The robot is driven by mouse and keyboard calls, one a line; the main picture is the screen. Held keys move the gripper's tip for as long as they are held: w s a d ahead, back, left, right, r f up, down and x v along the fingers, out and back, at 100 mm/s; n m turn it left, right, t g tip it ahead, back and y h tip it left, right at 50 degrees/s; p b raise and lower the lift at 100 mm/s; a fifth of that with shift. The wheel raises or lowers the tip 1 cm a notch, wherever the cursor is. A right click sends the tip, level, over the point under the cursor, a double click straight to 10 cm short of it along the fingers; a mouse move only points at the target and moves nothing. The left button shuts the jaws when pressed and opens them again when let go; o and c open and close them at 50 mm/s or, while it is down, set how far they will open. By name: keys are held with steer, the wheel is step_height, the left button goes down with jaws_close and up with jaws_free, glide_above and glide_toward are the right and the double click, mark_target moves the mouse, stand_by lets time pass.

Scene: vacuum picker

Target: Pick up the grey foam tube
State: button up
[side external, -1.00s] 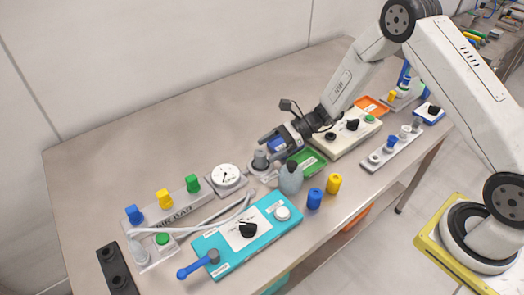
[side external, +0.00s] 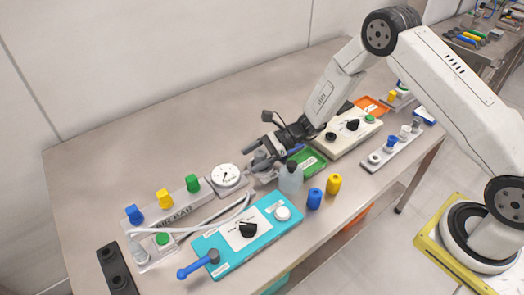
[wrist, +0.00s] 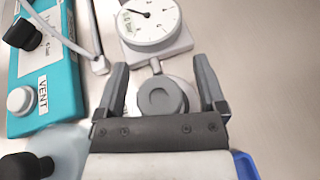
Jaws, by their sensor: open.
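The grey foam tube (wrist: 162,97) shows in the wrist view as a dark grey round piece with a hollow top, on a lighter grey round base. It lies between the two fingers of my open gripper (wrist: 160,66), with a gap on each side. In the side external view my gripper (side external: 258,157) is low over the bench, just right of the round gauge. Its fingers hide most of the tube there, so I cannot tell how far down they reach on it.
The white dial gauge (side external: 228,175) stands close to the fingertips. A grey bottle with a dark top (side external: 291,178) stands near my gripper, beside the green tray (side external: 312,162). The teal vent box (side external: 225,262) is in front. The back of the bench is clear.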

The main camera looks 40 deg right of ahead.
jaws_close()
steer(key=shift+r, duration=0.1)
stand_by(0.4)
steer(key=shift+r, duration=0.75)
steer(key=s+d+r, duration=0.3)
steer(key=s+r, duration=0.8)
steer(key=s, duration=0.2)
steer(key=shift+s+r, duration=0.15)
steer(key=shift+s, duration=0.25)
